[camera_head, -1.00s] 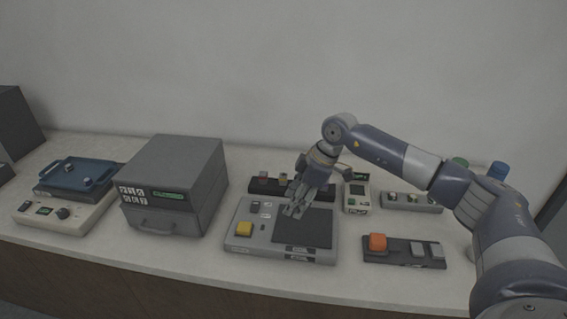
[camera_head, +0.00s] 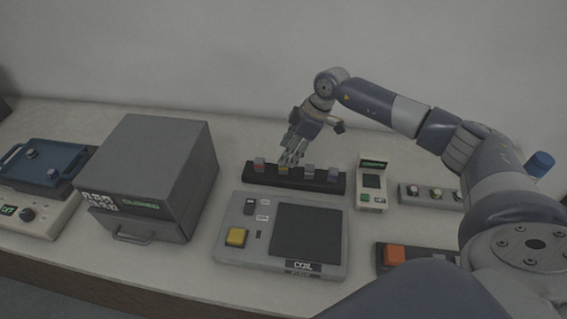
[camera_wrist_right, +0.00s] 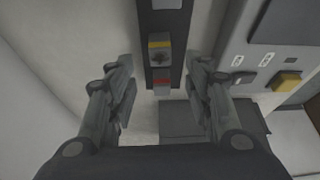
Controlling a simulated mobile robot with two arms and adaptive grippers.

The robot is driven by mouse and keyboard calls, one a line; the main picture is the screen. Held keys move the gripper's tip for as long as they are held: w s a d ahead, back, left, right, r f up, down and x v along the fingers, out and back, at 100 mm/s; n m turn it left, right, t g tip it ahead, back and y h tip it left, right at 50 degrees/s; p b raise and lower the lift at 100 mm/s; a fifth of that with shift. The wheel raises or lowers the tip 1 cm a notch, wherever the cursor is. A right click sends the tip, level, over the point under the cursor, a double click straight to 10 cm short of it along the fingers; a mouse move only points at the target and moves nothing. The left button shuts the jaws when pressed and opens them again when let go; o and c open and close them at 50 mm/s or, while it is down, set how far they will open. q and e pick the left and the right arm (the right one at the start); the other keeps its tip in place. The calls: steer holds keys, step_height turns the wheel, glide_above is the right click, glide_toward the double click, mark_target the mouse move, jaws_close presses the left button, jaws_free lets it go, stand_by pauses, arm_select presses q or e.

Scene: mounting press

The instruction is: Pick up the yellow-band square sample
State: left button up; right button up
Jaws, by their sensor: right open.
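The yellow-band square sample (camera_head: 284,169) stands in a dark rack (camera_head: 293,181) behind the coil plate. It also shows in the right wrist view (camera_wrist_right: 159,55) as a grey block with a yellow stripe. My right gripper (camera_head: 291,160) is above the rack, its fingertips near this sample and partly over it in the head view. In the right wrist view the right gripper (camera_wrist_right: 160,85) is open and empty, one finger on each side of the rack's line, with the yellow-band sample ahead between them. My left gripper is not in view.
A red-band sample (camera_head: 259,163) sits left of it in the rack, grey-topped ones to the right. The coil plate (camera_head: 228,262) with a yellow button lies in front. A grey box (camera_head: 155,165) stands left, a small display device (camera_head: 372,185) right. The wall is behind.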

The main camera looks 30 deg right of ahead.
mark_target(284, 167)
steer(key=shift+f, duration=0.35)
steer(key=p+x, duration=0.2)
steer(key=x, duration=0.2)
steer(key=shift+f, duration=0.15)
steer(key=shift+a+f, duration=0.15)
steer(key=shift+f, duration=0.2)
steer(key=shift+w+f, duration=0.1)
steer(key=shift+f, duration=0.05)
steer(key=c, duration=0.8)
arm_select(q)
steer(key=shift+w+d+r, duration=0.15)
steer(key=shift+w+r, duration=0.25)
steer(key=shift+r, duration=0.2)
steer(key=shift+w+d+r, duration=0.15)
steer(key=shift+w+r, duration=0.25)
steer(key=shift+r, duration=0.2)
arm_select(e)
jaws_close()
